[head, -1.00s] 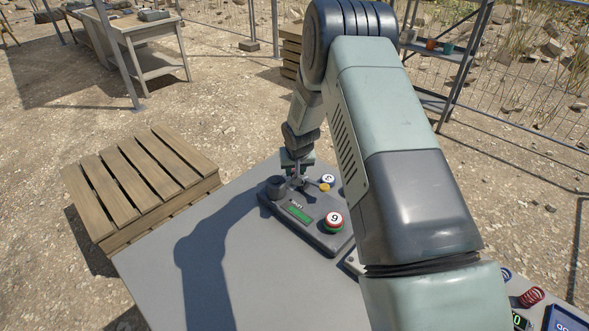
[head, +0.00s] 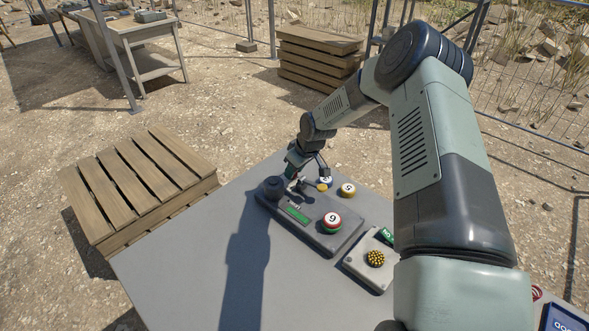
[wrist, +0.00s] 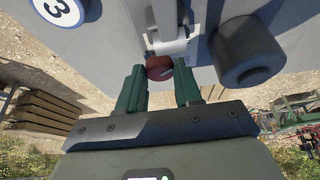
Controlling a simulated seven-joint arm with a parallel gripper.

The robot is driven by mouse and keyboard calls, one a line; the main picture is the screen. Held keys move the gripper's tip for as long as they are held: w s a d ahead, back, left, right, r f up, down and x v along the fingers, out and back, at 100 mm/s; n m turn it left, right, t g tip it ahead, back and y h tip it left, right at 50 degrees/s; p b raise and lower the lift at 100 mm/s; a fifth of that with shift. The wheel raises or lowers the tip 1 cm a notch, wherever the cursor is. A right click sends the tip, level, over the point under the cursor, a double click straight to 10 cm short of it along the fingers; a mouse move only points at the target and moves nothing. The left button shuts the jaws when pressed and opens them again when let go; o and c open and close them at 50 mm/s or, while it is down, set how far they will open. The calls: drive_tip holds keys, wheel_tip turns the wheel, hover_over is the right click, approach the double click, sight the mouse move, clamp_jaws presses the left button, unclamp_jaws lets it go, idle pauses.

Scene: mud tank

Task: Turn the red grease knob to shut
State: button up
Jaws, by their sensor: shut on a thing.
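The red knob (wrist: 157,70) shows in the wrist view as a small round red piece between the two green fingers of my gripper (wrist: 160,78). The fingers are shut on it. A pale bracket (wrist: 172,46) sits just beyond the knob and covers part of it. In the head view my gripper (head: 293,178) is at the far left part of a dark panel (head: 321,239) on the grey table. The red knob cannot be made out there. The panel carries a green display (head: 297,215), whose text is too small to read.
A dark cylinder (head: 273,187) stands left of my gripper; it is close in the wrist view too (wrist: 248,50). The table's left part (head: 195,265) is clear.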

idle(0.4)
drive_tip(key=o, duration=1)
drive_tip(key=shift+o, duration=0.2)
drive_tip(key=v, duration=1)
drive_tip(key=shift+r, duration=0.35)
drive_tip(key=shift+s+d, duration=0.1)
drive_tip(key=shift+d, duration=0.05)
